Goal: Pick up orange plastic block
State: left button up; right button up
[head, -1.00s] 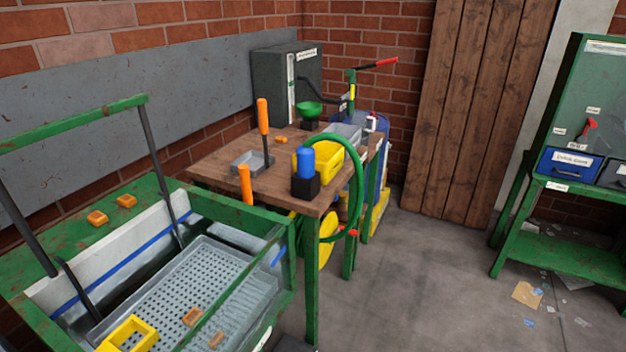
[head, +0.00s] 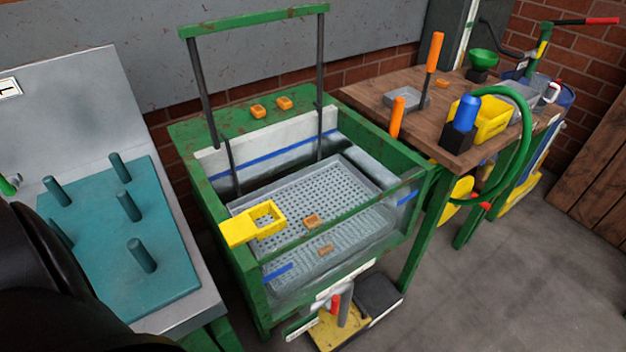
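Two small orange blocks sit on the rear green ledge of the wash tub, one at the left (head: 258,111) and one at the right (head: 285,103). Another small orange block (head: 442,84) lies on the wooden table. Two duller orange-brown blocks, one farther (head: 312,221) and one nearer (head: 325,250), are in the tub at the perforated grey tray (head: 290,192). I cannot tell whether the nearer one lies on the tray or beside it. Neither of my grippers is in view. A dark part at the lower left is probably my arm.
A yellow square-holed holder (head: 255,222) overhangs the tub's left side. The green tub frame (head: 425,190) has an upright handle bar (head: 255,19). A teal peg board (head: 95,235) is at left. The wooden table (head: 470,150) carries orange-handled tools, a yellow bin and a blue bottle. Floor at right is clear.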

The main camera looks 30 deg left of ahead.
aim_at(260, 112)
jog(key=u, duration=1.45)
